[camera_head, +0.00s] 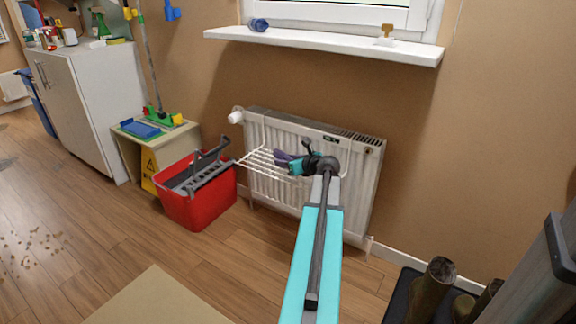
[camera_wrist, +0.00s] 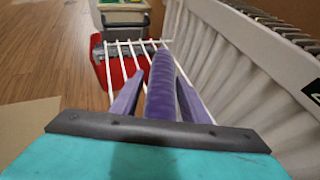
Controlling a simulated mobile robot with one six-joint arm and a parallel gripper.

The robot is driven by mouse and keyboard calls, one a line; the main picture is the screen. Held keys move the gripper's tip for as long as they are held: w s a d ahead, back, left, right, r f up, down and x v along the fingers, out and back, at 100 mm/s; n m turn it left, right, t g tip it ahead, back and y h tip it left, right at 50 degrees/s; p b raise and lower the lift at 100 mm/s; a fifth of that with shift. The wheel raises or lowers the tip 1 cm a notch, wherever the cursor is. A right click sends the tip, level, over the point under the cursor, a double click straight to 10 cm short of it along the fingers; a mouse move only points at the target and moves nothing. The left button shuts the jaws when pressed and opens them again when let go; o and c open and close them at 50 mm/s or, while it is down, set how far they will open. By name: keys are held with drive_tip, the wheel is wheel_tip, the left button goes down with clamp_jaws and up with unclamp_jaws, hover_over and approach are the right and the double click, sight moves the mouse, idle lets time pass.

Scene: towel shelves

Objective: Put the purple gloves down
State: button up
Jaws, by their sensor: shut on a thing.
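The purple gloves (camera_wrist: 162,85) are between the fingers of my gripper (camera_wrist: 158,98) in the wrist view. The gripper is shut on them, and they point away from it over a white wire drying rack (camera_wrist: 122,46). In the head view the gloves (camera_head: 283,156) show as a small purple patch at the tip of my gripper (camera_head: 290,162). The rack (camera_head: 258,160) hangs on the front of a white radiator (camera_head: 262,128). I cannot tell whether the gloves touch the rack's wires.
A red bucket (camera_head: 202,205) with a grey wringer stands left of the rack. Behind it is a small cabinet (camera_head: 128,150) with cleaning tools. A window sill (camera_head: 330,42) runs above the radiator. Boots (camera_head: 430,285) stand on a dark tray at the lower right. The floor in front is mostly clear.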

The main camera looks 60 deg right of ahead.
drive_tip(key=shift+f, duration=0.5)
drive_tip(key=shift+f, duration=0.15)
drive_tip(key=o, duration=1.1)
drive_tip(key=shift+s+a+r, duration=0.1)
drive_tip(key=shift+s+r, duration=0.05)
drive_tip(key=shift+r, duration=0.1)
drive_tip(key=p+v, duration=0.3)
drive_tip(key=v, duration=0.8)
drive_tip(key=shift+s+a+r+p, duration=0.1)
drive_tip(key=shift+s+r+p, duration=0.1)
drive_tip(key=shift+s+p, duration=0.15)
drive_tip(key=shift+w, duration=0.1)
